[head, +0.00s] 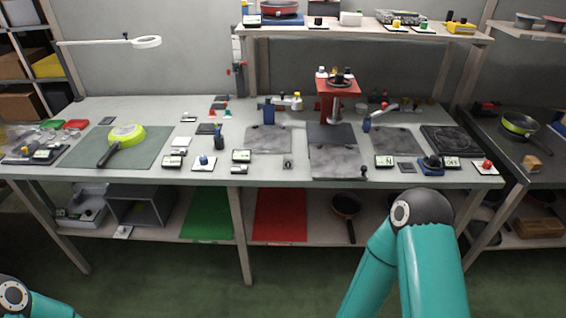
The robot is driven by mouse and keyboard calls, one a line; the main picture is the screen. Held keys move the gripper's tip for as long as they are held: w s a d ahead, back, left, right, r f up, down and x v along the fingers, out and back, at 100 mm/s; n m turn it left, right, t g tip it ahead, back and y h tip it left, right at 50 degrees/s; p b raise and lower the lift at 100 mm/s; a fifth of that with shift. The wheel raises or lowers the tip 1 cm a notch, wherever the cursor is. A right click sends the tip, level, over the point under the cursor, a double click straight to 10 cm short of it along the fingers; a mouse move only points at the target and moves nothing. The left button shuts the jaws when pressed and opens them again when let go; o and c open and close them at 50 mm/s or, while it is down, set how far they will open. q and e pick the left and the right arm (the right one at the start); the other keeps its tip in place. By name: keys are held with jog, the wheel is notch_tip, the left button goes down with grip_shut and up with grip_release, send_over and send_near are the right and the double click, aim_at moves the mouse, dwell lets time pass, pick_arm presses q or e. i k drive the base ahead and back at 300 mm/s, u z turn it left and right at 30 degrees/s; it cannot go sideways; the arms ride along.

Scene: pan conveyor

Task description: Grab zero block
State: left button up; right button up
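A small dark block (288,163) with a pale mark that looks like a zero stands near the front edge of the workbench (265,182), left of the grey stone-like plate. It looks upright, with bare bench around it. A teal link of my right arm covers the lower right of the head view, and a bit of my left arm shows at the bottom left corner. Neither gripper is in view.
Small labelled devices (241,156) sit left of the block. A red press-like stand (338,100) is behind to the right. A green pan (126,135) lies on a mat at the left. Red (281,215) and green (207,215) panels lie on the lower shelf.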

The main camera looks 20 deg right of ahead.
aim_at(288, 159)
jog(key=u, duration=0.45)
jog(key=i, duration=1.05)
jog(key=z, duration=0.35)
